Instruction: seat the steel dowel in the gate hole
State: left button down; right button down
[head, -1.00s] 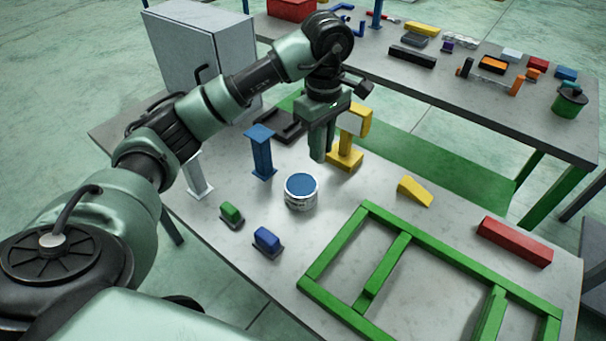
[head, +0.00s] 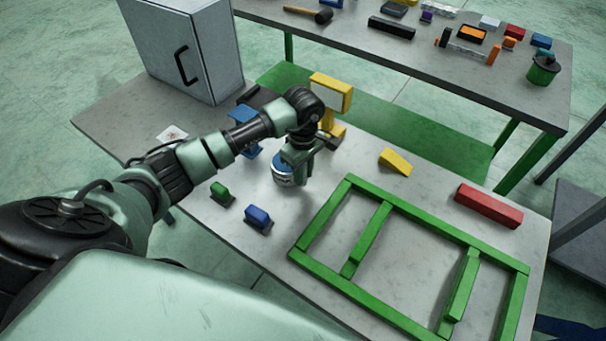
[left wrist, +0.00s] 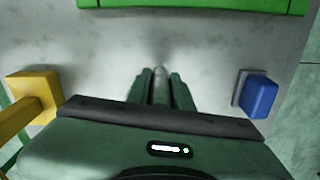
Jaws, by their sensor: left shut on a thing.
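My left gripper (head: 303,170) hangs over the grey table beside the round tin with a blue top, partly covering it. In the left wrist view my left gripper (left wrist: 161,82) is shut on a slim grey cylinder, the steel dowel (left wrist: 160,88), held between its fingers. The dowel cannot be made out in the head view. The green frame (head: 400,213) lies flat on the table to the right of the gripper. Its near bar (left wrist: 190,4) crosses the top of the left wrist view. I cannot make out the gate hole. My right gripper is not in view.
The round tin (head: 281,176) stands close by the gripper. A blue block (head: 258,217), a green block (head: 219,191), a yellow stand (head: 330,95), a yellow wedge (head: 395,161) and a red bar (head: 488,206) are around. The table between tin and frame is clear.

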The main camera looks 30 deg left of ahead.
pick_arm(q)
notch_tip(320, 180, down, 2)
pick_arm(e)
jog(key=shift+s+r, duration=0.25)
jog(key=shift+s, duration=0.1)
pick_arm(q)
jog(key=shift+f, duration=0.15)
jog(key=c, duration=1.3)
grip_release()
jog(key=shift+o, duration=0.2)
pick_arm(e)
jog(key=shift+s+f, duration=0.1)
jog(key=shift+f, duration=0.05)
